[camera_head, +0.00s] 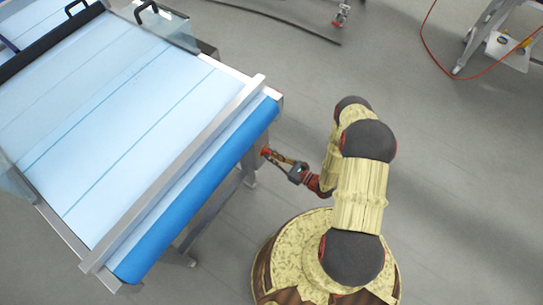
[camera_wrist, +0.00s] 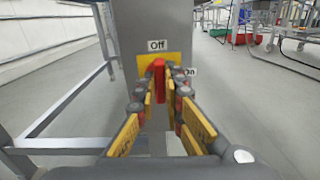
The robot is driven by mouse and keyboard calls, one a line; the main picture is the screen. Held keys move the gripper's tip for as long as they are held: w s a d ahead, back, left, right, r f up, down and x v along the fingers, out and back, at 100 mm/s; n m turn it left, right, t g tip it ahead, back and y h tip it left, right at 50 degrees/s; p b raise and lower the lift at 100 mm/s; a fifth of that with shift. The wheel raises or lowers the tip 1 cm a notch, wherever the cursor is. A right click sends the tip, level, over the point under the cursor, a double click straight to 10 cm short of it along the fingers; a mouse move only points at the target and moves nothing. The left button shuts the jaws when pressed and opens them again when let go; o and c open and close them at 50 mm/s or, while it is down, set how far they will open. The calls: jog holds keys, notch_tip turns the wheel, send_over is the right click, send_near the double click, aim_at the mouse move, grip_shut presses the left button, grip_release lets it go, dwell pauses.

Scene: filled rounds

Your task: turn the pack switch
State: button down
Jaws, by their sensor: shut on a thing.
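The pack switch (camera_wrist: 160,76) is a red handle on a yellow plate (camera_wrist: 145,61), set on a grey post in the wrist view. The handle stands upright, in line with the "Off" label (camera_wrist: 157,45) above it. The "On" label (camera_wrist: 190,71) is to its right, partly behind a finger. My gripper (camera_wrist: 161,92) is shut on the red handle, with one finger on each side. In the head view my gripper (camera_head: 268,154) reaches left to the conveyor's side; the switch itself cannot be made out there.
A conveyor (camera_head: 120,110) with a pale belt and blue end fills the left of the head view. Its metal legs stand left of the post in the wrist view. A wheeled cart (camera_head: 490,35) is far off at upper right. The grey floor around my base is clear.

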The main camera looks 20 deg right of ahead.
jog(key=shift+n, duration=0.3)
jog(key=c, duration=1.9)
grip_release()
jog(key=v, duration=1.2)
